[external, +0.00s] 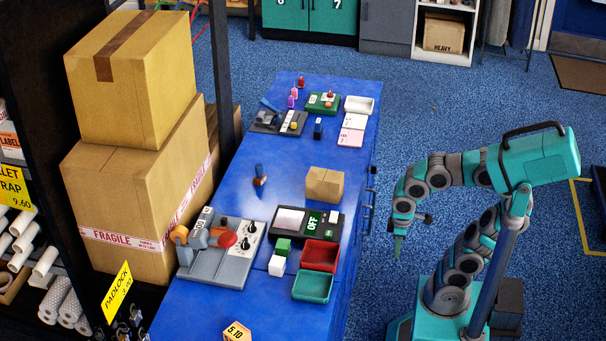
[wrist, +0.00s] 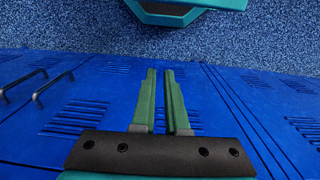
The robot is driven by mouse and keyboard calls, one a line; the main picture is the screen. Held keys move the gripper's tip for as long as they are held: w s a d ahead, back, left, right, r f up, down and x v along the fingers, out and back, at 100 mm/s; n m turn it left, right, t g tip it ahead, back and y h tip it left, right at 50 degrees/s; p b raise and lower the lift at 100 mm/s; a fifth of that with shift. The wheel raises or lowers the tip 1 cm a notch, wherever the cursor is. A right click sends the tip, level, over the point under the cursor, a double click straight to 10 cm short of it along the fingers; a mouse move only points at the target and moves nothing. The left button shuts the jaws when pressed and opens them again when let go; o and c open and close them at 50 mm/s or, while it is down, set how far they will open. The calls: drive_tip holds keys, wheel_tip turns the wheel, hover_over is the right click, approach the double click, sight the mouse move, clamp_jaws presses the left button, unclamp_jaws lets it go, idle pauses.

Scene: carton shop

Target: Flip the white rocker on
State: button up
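The white rocker (external: 289,219) is a wide white plate on the left part of a dark switch box (external: 329,232) on the blue bench. A green panel beside it on the same box reads OFF. My gripper (external: 398,250) hangs pointing down to the right of the bench, off its edge and well apart from the rocker. In the wrist view my gripper (wrist: 160,72) shows two green fingers with a narrow gap and nothing between them. The rocker is not in the wrist view.
A cardboard box (external: 325,185) stands behind the switch box. A grey machine with knobs (external: 217,262) stands left.

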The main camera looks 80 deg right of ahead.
drive_tip(key=w+r+t+b, duration=0.1)
drive_tip(key=w+r, duration=0.2)
drive_tip(key=w+r+t+b, duration=0.1)
drive_tip(key=w+r+t, duration=0.1)
drive_tip(key=w+r, duration=0.1)
drive_tip(key=w+r+t+b, duration=0.1)
drive_tip(key=w+r, duration=0.2)
drive_tip(key=r, duration=0.2)
drive_tip(key=shift+a+r+t+h, duration=0.1)
drive_tip(key=shift+a+t+h, duration=0.1)
drive_tip(key=shift+t+h, duration=0.1)
clamp_jaws()
wheel_tip(320, 180, up, 15)
drive_tip(key=w+a+t+b, duration=0.2)
drive_tip(key=t+b, duration=0.1)
drive_tip(key=t, duration=0.1)
drive_tip(key=shift+a+r+n+t, duration=0.2)
drive_tip(key=shift+a+n+t, duration=0.1)
drive_tip(key=shift+h, duration=0.3)
drive_tip(key=shift+w, duration=0.1)
hover_over(331, 213)
drive_tip(key=s, duration=0.3)
drive_tip(key=f, duration=0.9)
drive_tip(key=shift+a+b, duration=0.3)
drive_tip(key=shift+b, duration=0.05)
drive_tip(key=shift+d+f, duration=0.2)
drive_tip(key=shift+f, duration=1.1)
